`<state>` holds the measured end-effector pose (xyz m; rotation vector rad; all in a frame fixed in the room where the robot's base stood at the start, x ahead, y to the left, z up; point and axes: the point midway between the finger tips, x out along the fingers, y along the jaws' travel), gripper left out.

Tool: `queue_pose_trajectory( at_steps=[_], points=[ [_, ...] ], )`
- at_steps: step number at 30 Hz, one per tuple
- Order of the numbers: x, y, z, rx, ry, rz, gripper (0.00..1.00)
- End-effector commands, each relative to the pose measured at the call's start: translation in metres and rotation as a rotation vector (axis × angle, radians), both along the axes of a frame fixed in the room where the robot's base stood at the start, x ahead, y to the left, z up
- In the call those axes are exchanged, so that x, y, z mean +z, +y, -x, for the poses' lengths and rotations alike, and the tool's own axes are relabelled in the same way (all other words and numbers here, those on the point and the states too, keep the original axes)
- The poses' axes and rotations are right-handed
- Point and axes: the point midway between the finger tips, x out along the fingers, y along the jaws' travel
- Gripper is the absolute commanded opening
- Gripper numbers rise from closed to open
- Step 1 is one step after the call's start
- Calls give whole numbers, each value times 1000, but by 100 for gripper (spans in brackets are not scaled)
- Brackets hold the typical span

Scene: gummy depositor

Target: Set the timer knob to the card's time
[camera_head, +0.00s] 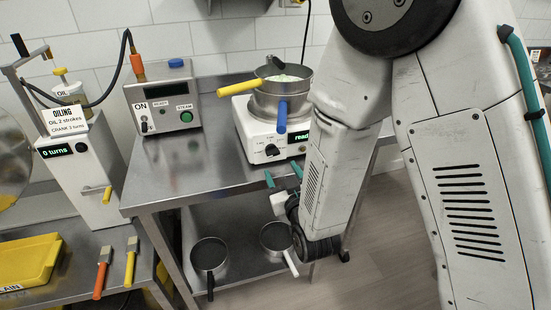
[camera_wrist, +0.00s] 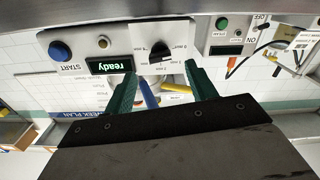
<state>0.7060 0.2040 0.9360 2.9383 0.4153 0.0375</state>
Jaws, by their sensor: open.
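The timer knob (camera_head: 271,150) is small and black on the front of a white cooker (camera_head: 246,122). In the wrist view, the knob (camera_wrist: 160,51) sits on a white dial plate with minute labels too small to read surely. Beside it is a green display (camera_wrist: 109,65) reading "ready". My gripper (camera_head: 283,175) is open and empty, below and in front of the panel. In the wrist view, the fingertips of my gripper (camera_wrist: 160,70) are spread, with the knob ahead between them, apart from both. No card giving a time is readable.
A pot (camera_head: 283,98) with yellow and blue handles sits on the cooker. A steam unit (camera_head: 168,104) stands left on the steel table (camera_head: 185,165). An oiling card (camera_head: 68,122) is farther left. Two pans (camera_head: 209,254) (camera_head: 276,237) lie on the lower shelf. A blue START button (camera_wrist: 60,51) is beside the display.

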Motion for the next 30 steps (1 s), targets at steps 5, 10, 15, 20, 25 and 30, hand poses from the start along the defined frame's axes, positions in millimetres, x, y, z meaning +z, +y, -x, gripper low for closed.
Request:
queue_pose_trajectory(
  at_steps=[5,10,15,20,25,30],
  points=[
    [1,7,-28,-3,-1,-1,56],
    [1,14,-53,-2,-1,-2,56],
    [0,18,-65,-1,1,-1,56],
    [0,18,-67,-1,1,-1,56],
    [1,18,-66,-1,1,-1,42],
    [1,18,-66,-1,1,-1,11]
  ],
)
